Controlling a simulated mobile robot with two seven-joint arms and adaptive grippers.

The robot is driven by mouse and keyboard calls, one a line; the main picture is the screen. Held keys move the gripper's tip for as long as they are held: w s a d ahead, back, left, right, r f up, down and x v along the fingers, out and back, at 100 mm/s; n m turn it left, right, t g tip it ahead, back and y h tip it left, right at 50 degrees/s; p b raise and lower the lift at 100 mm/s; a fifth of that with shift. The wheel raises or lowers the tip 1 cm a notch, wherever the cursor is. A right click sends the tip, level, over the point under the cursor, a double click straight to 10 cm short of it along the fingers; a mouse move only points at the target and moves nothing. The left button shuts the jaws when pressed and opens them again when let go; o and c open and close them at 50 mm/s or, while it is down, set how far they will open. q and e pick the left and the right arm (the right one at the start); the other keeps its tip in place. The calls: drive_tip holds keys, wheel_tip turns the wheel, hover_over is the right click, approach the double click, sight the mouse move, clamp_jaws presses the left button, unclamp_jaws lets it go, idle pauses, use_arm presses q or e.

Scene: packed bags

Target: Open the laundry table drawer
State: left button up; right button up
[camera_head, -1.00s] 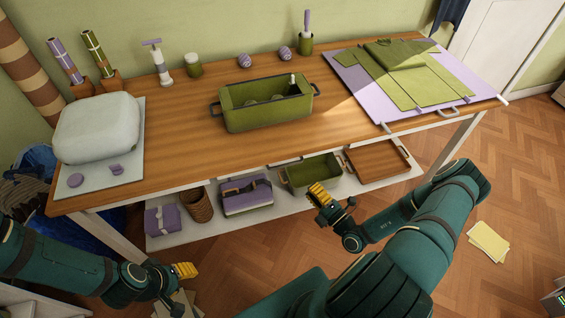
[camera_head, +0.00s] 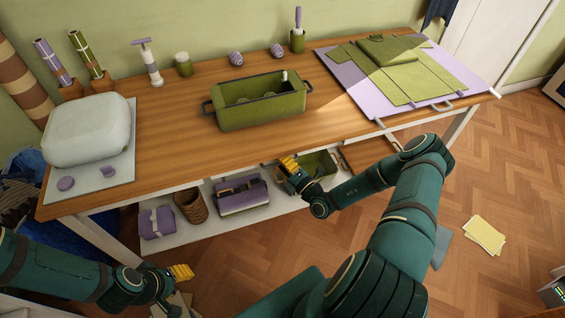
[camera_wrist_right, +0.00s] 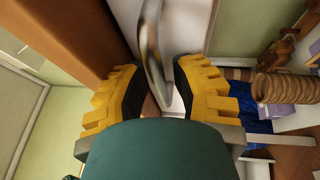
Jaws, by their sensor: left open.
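The laundry table (camera_head: 180,140) has a wooden top and a white frame. In the right wrist view a curved metal handle (camera_wrist_right: 151,45) stands off a white front panel (camera_wrist_right: 205,25), which looks like the drawer front under the wooden edge. My right gripper (camera_head: 288,163) is at the table's front edge in the head view and hides the handle there. In the right wrist view its yellow fingers (camera_wrist_right: 160,92) are apart, with the handle between them; contact is not clear. My left gripper (camera_head: 182,272) is open and empty, low in front of the table.
On the lower shelf (camera_head: 225,222) stand a purple box (camera_head: 157,222), a wicker basket (camera_head: 191,205), a purple bag (camera_head: 242,194) and a green bin (camera_head: 322,165). A green caddy (camera_head: 262,103) sits on the top. Yellow papers (camera_head: 486,235) lie on the floor at right.

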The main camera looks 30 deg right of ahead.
clamp_jaws()
drive_tip(key=shift+s, duration=0.15)
drive_tip(key=s+a+p, duration=0.2)
drive_tip(key=s, duration=0.8)
drive_tip(key=s+a+p, duration=0.2)
drive_tip(key=s+a, duration=0.1)
drive_tip(key=s, duration=0.7)
drive_tip(key=shift+p, duration=0.4)
drive_tip(key=shift+s, duration=0.1)
unclamp_jaws()
